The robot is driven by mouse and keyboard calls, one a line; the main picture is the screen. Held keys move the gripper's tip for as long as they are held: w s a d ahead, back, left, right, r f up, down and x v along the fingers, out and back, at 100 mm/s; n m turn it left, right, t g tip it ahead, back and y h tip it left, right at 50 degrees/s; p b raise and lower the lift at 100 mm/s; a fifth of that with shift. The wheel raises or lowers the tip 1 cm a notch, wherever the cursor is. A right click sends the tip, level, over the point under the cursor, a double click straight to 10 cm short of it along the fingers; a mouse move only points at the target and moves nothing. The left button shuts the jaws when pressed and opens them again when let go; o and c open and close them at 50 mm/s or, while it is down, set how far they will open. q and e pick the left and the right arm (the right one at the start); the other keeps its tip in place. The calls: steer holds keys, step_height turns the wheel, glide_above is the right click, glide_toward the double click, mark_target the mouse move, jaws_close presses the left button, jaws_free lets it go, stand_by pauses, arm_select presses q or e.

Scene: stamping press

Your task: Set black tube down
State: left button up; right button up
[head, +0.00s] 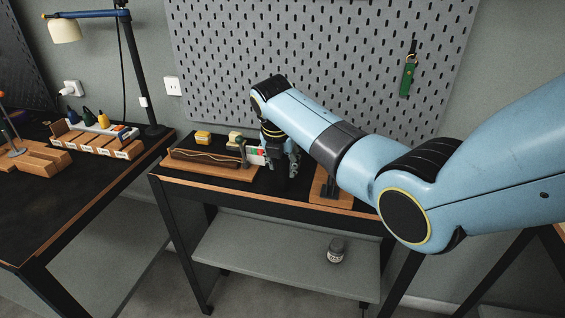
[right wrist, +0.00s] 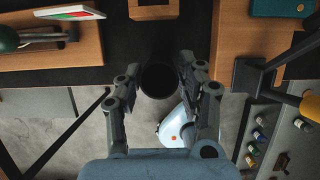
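The black tube (right wrist: 159,80) shows end-on as a dark round shape in the right wrist view. In the head view my right gripper (head: 281,160) points down over the black top of the middle table (head: 225,172). There the tube is hard to tell apart from the dark fingers and tabletop. I cannot tell whether its lower end touches the table. My left gripper is not in view.
A pegboard (head: 330,50) rises behind the table.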

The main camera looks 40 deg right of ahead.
steer(key=shift+o, duration=1.3)
steer(key=v, duration=1.2)
steer(key=s+f+m, duration=0.4)
steer(key=s+f, duration=0.2)
steer(key=f, duration=0.5)
steer(key=s+f+m+g+y, duration=0.1)
steer(key=s+f+m, duration=0.35)
steer(key=f, duration=0.65)
steer(key=s+f+m, duration=0.4)
steer(key=s+f, duration=0.3)
steer(key=f, duration=0.3)
steer(key=s+f+m, duration=0.4)
steer(key=s+f, duration=0.1)
steer(key=s, duration=0.6)
steer(key=s+a+f+m, duration=0.1)
steer(key=s+f+m, duration=0.4)
steer(key=s, duration=0.6)
steer(key=s+f+m+y, duration=0.1)
steer(key=s+f+m, duration=0.3)
steer(key=s, duration=0.7)
steer(key=shift+s+a+f, duration=0.35)
steer(key=shift+f, duration=0.25)
steer(key=shift+m, duration=0.25)
